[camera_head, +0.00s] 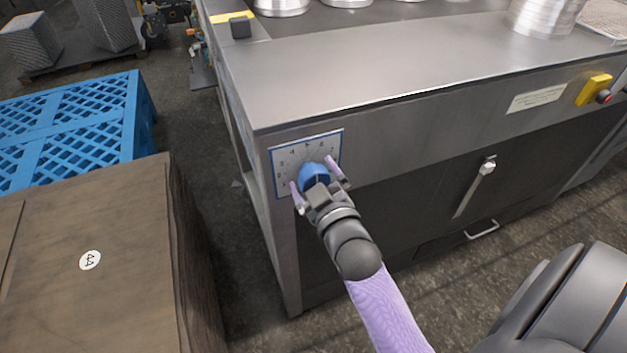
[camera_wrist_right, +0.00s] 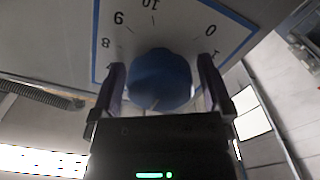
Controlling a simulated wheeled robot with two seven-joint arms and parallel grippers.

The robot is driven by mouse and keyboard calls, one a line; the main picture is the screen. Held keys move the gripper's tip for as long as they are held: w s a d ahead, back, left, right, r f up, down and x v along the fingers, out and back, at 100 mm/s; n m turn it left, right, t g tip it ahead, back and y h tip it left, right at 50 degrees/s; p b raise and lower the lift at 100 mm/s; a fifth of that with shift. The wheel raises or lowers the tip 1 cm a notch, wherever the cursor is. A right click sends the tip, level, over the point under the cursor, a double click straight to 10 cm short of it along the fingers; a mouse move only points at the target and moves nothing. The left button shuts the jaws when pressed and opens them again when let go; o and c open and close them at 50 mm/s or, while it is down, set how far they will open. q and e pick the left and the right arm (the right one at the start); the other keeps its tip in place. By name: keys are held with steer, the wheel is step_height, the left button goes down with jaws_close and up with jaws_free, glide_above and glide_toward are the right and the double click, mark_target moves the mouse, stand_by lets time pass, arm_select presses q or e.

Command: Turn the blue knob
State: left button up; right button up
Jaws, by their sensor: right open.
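The blue knob (camera_head: 314,174) sits on a white dial plate (camera_head: 292,156) with numbers and a blue border, on the left of the machine's front panel. My right gripper (camera_head: 318,180) is at the knob with its two purple fingers apart, one on each side. In the right wrist view the knob (camera_wrist_right: 160,80) lies between the open fingers (camera_wrist_right: 162,85), with a small gap showing on each side. The numbers 8, 9, 10, 0 and 1 show around it there. My left gripper is not in view.
The metal machine (camera_head: 390,80) fills the middle and right, with a slotted lever (camera_head: 487,168), a low handle (camera_head: 482,230) and a yellow switch box (camera_head: 593,90).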

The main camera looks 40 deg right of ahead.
steer(key=shift+c, duration=1.4)
steer(key=c, duration=0.8)
steer(key=shift+o, duration=0.2)
steer(key=shift+r+m+p, duration=0.15)
steer(key=shift+m+p, duration=0.35)
steer(key=shift+p, duration=0.15)
steer(key=m+p, duration=0.2)
steer(key=m, duration=0.1)
steer(key=shift+p, duration=0.3)
steer(key=m+p, duration=0.2)
steer(key=m, duration=0.2)
steer(key=shift+a+m, duration=0.1)
steer(key=shift+m, duration=0.2)
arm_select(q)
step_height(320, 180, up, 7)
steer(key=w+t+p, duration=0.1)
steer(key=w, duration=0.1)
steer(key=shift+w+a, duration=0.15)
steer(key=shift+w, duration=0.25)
arm_select(e)
steer(key=shift+m, duration=1.5)
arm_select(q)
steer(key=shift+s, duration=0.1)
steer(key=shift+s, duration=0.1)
